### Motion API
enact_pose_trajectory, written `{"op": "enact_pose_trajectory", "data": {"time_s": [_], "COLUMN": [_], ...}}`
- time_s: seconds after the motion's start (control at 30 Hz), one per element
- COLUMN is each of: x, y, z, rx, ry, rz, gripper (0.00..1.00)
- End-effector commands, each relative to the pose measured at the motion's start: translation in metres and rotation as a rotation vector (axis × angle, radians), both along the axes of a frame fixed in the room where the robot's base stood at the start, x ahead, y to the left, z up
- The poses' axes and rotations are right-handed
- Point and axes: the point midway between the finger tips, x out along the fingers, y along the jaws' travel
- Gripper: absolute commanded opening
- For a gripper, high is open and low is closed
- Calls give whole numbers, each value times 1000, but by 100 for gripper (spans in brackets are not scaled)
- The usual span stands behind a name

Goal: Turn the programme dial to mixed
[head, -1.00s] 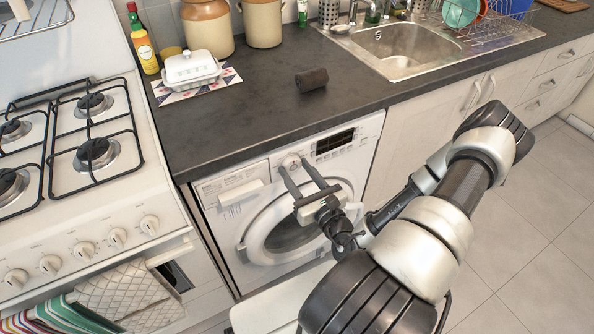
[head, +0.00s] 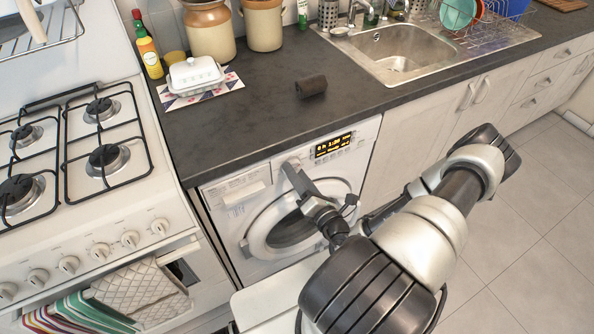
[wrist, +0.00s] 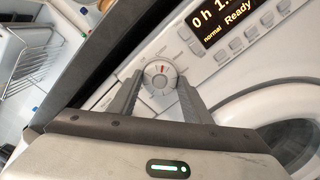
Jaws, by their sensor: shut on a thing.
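The programme dial (wrist: 160,74) is a round white-grey knob with a small red mark, on the washing machine's white front panel. Small labels ring it; I cannot read them surely. My gripper (wrist: 161,71) has one finger on each side of the dial and is shut on it. In the head view, my gripper (head: 289,167) reaches the panel and hides the dial. The washing machine (head: 228,228) stands under the counter, its round door below the panel. Its display (wrist: 222,24) is lit amber, with "normal" and "Ready" readable; it also shows in the head view (head: 333,145).
Several buttons (wrist: 251,32) sit beside the display. The dark counter (head: 240,120) overhangs the panel closely. A white stove (head: 90,225) stands at the left. A dark roll (head: 311,86) and a white butter dish (head: 195,75) lie on the counter. The floor at right is clear.

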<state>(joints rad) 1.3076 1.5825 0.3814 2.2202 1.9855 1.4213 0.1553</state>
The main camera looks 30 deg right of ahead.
Motion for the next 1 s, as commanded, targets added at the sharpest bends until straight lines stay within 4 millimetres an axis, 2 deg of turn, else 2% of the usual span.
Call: {"op": "enact_pose_trajectory", "data": {"time_s": [0.2, 0.5, 1.0], "x": [-1, -1, -1], "y": [0, 1, 0], "z": [0, 0, -1], "rx": [194, 395, 505], "ry": [10, 16, 20], "rz": [-1, 0, 0], "gripper": [22, 22, 22]}}
